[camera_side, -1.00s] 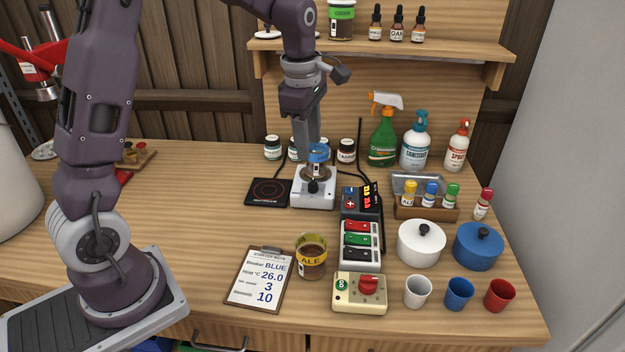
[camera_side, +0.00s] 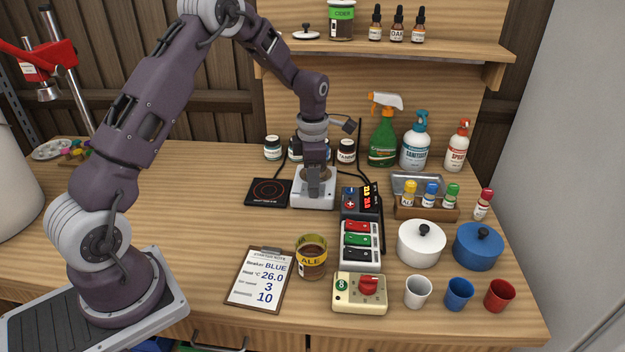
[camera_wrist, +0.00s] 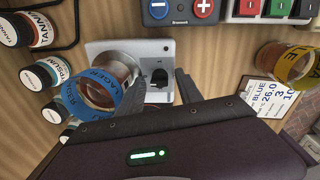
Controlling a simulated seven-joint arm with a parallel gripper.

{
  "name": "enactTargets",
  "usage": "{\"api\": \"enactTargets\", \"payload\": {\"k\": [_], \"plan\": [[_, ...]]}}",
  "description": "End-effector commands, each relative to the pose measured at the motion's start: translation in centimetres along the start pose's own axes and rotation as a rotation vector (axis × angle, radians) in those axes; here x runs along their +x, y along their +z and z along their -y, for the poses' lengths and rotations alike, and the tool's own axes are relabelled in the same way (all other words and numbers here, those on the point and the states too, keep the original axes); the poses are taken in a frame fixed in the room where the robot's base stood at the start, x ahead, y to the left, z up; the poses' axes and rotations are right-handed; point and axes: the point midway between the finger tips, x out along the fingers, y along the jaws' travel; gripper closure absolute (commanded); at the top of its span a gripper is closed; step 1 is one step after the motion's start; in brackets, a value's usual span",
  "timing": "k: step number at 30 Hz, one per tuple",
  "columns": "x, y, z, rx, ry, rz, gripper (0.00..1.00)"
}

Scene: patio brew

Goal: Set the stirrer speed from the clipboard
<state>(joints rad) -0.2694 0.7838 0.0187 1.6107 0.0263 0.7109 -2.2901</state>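The white stirrer (camera_side: 328,198) stands at the back middle, right of a black hot plate. In the wrist view the stirrer (camera_wrist: 125,48) shows its dark knob (camera_wrist: 158,80) and a beaker with a blue LAGER band (camera_wrist: 106,84) on top. My gripper (camera_side: 314,190) points down at the stirrer's front and hides the knob in the side view. In the wrist view my gripper's (camera_wrist: 160,88) fingers are apart, one on each side of the knob; I cannot tell whether they touch it. The clipboard (camera_side: 259,278) reads BLUE, 26.0, 3 and 10.
The ALE beaker (camera_side: 310,262) stands beside the clipboard. Jars (camera_side: 272,148) line the back. The left-centre table is clear.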

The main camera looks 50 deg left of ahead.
Motion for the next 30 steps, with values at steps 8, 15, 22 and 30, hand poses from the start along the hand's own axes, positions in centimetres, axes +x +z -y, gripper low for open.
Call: {"api": "enactTargets", "payload": {"k": [8, 15, 22, 30], "plan": [[-0.04, 0.0, 0.03, 0.001, -0.001, 0.0, 1.0], [-0.06, -0.02, 0.06, 0.023, -0.001, 0.0, 1.0], [-0.08, -0.03, 0.1, 0.14, -0.002, 0.006, 1.0], [-0.1, -0.04, 0.04, 0.382, -0.001, 0.018, 1.0]]}}
